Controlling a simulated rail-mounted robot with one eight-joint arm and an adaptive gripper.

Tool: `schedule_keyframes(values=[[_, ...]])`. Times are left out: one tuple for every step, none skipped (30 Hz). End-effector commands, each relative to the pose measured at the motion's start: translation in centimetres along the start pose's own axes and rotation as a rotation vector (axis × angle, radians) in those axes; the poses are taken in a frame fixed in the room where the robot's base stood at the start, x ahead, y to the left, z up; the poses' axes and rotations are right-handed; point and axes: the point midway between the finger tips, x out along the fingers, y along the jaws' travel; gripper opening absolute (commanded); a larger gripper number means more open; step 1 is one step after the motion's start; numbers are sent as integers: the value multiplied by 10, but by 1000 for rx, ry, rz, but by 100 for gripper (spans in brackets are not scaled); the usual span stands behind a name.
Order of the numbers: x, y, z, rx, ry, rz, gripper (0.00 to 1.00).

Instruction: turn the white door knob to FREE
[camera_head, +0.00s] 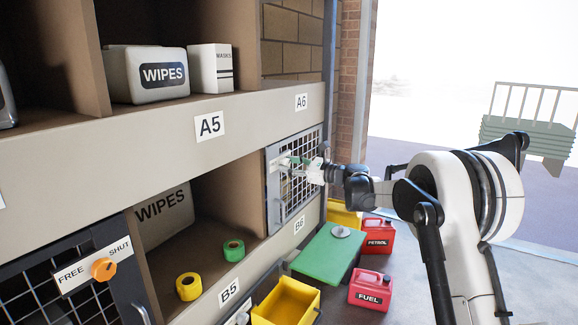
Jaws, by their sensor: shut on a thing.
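The white door knob (284,162) is on the grey mesh door (272,184) of the compartment marked B6. It is small in the head view and partly covered by my gripper. My gripper (296,165) reaches in from the right, close in front of the door, and is shut on the white knob. Which way the knob points, and any FREE or SHUT marking around it, is too small to read.
An orange knob (104,269) with a FREE/SHUT plate is on another mesh door at lower left. Below stand a green lid (325,254), a yellow bin (288,302) and red cans marked PETROL (377,238) and FUEL (370,291). Open ground lies at right.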

Motion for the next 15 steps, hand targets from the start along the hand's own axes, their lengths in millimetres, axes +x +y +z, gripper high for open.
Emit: schedule_keyframes(values=[[0,0,0,-2,0,0,5],[0,0,0,-3,0,0,5],[0,0,0,-7,0,0,5],[0,0,0,-12,0,0,5],[0,0,0,-17,0,0,5],[0,0,0,-26,0,0,5],[0,0,0,-35,0,0,5],[0,0,-1,-46,0,0,5],[0,0,-1,-62,0,0,5],[0,0,-1,-78,0,0,5],[0,0,-1,-93,0,0,5],[0,0,-1,-119,0,0,5],[0,0,-1,-139,0,0,5],[0,0,-1,-160,0,0,5],[0,0,-1,-191,0,0,5]])
